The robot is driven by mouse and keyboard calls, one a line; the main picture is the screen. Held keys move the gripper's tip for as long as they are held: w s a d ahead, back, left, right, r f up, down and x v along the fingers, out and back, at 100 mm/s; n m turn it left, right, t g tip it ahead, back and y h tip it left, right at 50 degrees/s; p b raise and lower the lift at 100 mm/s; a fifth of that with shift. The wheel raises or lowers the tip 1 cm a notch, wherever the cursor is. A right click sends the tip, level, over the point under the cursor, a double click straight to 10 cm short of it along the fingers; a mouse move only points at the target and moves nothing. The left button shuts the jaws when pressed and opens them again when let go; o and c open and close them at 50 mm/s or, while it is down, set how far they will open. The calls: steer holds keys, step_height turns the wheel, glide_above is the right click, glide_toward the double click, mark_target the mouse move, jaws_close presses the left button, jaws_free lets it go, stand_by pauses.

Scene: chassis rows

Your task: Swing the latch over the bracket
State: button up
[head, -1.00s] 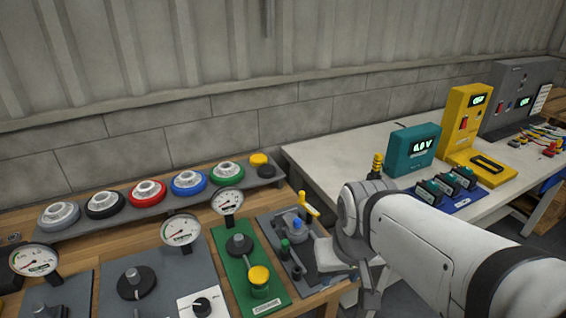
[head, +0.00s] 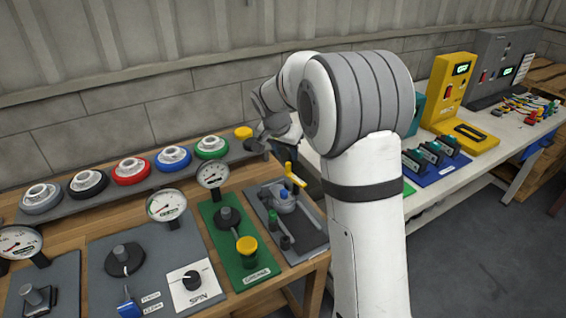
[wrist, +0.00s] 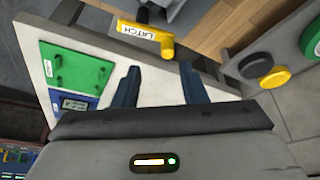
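The latch (head: 295,175) is a yellow bar standing above a dark grey panel (head: 312,240). In the wrist view the latch (wrist: 140,34) carries a LATCH label and lies beyond the fingertips. My gripper (wrist: 158,75) is open and empty, its two dark blue fingers apart and short of the latch. In the head view my gripper (head: 290,155) is just behind and above the latch, partly hidden by my arm. A grey fitting with a blue top (head: 284,194) stands on the panel beside the latch; I cannot tell whether it is the bracket.
A rail of coloured dials (head: 130,172) runs behind. The white table (head: 478,166) on the right bears yellow and grey instruments. A green plate (wrist: 77,68) shows in the wrist view.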

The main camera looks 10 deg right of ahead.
mark_target(288, 164)
steer(key=shift+w+x, duration=0.2)
steer(key=shift+x, duration=1.25)
steer(key=shift+w+x, duration=0.15)
steer(key=shift+x, duration=1.3)
steer(key=shift+w+x, duration=0.2)
steer(key=shift+x, duration=1.3)
steer(key=shift+a+r, duration=0.15)
steer(key=shift+a, duration=0.05)
